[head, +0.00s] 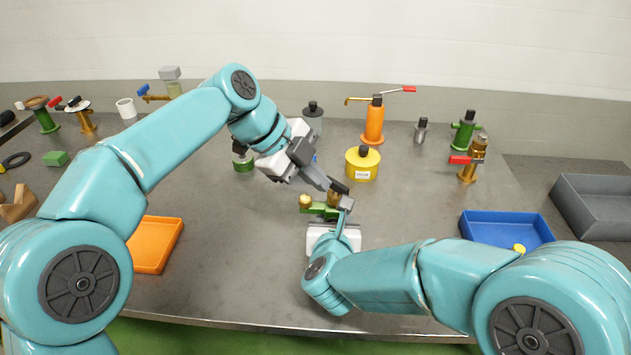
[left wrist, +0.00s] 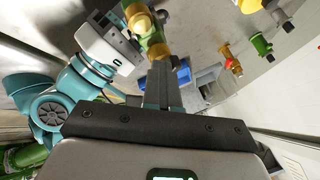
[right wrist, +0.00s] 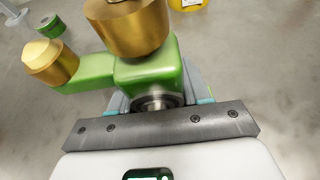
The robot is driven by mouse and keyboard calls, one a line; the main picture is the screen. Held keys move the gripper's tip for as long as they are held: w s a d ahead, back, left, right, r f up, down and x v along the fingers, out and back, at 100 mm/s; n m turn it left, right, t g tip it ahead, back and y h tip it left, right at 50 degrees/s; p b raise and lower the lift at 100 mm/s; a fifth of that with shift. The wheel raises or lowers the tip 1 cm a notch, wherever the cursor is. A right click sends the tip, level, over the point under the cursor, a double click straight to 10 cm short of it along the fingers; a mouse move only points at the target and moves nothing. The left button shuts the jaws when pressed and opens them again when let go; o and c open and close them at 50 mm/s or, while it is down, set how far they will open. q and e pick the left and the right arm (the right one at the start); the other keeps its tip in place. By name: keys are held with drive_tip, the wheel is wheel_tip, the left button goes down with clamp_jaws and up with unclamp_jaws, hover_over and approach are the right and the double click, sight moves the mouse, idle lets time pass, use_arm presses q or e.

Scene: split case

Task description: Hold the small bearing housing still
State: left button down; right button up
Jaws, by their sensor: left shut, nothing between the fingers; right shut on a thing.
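The small bearing housing (head: 318,209) is green with a brass cylinder and a brass knob. It is held above the grey table in front of me, and its silver bearing ring shows in the right wrist view (right wrist: 148,72). My right gripper (head: 343,208) is shut on the housing from the near side; its fingers are mostly hidden behind the green body in the right wrist view. My left gripper (head: 326,184) is shut and empty, its tips close beside the brass cylinder (left wrist: 157,50). I cannot tell whether they touch it.
A yellow canister (head: 362,165) and an orange pump bottle (head: 373,125) stand behind the housing. A blue tray (head: 480,228) and a grey bin (head: 590,200) lie right, an orange tray (head: 155,250) left. Several valve-like parts stand along the back.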

use_arm(q)
drive_tip(key=shift+w+f+m+g, duration=0.1)
drive_tip(key=shift+w+m+g, duration=0.2)
drive_tip(key=shift+m, duration=0.2)
use_arm(e)
drive_tip(key=shift+s+a+f, duration=0.1)
use_arm(q)
drive_tip(key=shift+w, duration=0.15)
drive_tip(key=shift+d, duration=0.1)
drive_tip(key=shift+s+d, duration=0.4)
drive_tip(key=shift+s, duration=0.45)
drive_tip(key=s+a+r, duration=0.3)
drive_tip(key=a+r, duration=0.5)
drive_tip(key=a, duration=0.1)
drive_tip(key=shift+s, duration=0.15)
